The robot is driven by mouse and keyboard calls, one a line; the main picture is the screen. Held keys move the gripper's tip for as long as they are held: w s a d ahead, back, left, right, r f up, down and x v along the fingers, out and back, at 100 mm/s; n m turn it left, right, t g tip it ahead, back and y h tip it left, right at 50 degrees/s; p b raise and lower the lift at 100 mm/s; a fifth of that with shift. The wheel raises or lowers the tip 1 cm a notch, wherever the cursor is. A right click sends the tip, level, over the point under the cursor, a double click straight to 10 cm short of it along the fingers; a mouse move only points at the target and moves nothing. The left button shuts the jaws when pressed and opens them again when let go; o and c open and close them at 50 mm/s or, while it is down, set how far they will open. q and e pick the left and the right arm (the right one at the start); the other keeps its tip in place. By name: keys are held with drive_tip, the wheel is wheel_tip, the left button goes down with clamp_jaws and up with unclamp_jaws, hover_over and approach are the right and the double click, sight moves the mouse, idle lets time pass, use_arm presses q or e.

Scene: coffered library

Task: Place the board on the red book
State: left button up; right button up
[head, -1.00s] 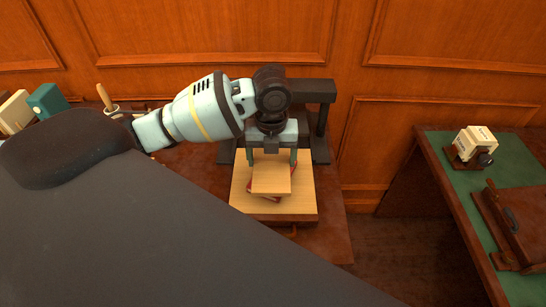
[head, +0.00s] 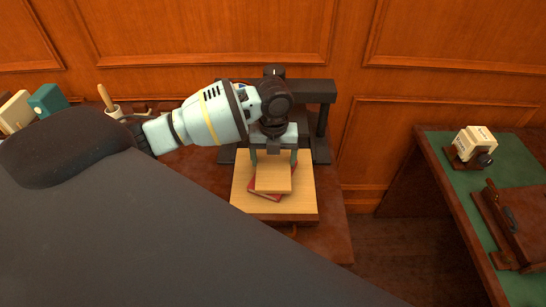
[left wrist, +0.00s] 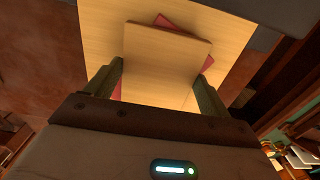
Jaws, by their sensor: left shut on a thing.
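The board (head: 273,179) is a small square of light wood. My left gripper (head: 274,160) is shut on it, with one finger at each side, and holds it flat over the red book (head: 262,192). The book lies turned at an angle on a larger light wood base, and its red edges show past the board. In the left wrist view the board (left wrist: 166,54) sits between the fingers and hides most of the red book (left wrist: 166,22). I cannot tell whether board and book touch. My right gripper is out of view.
A black frame (head: 322,125) stands close behind the gripper, at the back of the wood base (head: 302,205). A pen cup and green and cream books (head: 47,101) stand at the left. A green-topped desk (head: 514,165) stands apart at the right.

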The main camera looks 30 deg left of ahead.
sight(274, 162)
use_arm(q)
drive_tip(key=shift+f, duration=0.15)
drive_tip(key=o, duration=1)
drive_tip(key=shift+c, duration=0.2)
wheel_tip(274, 162, up, 12)
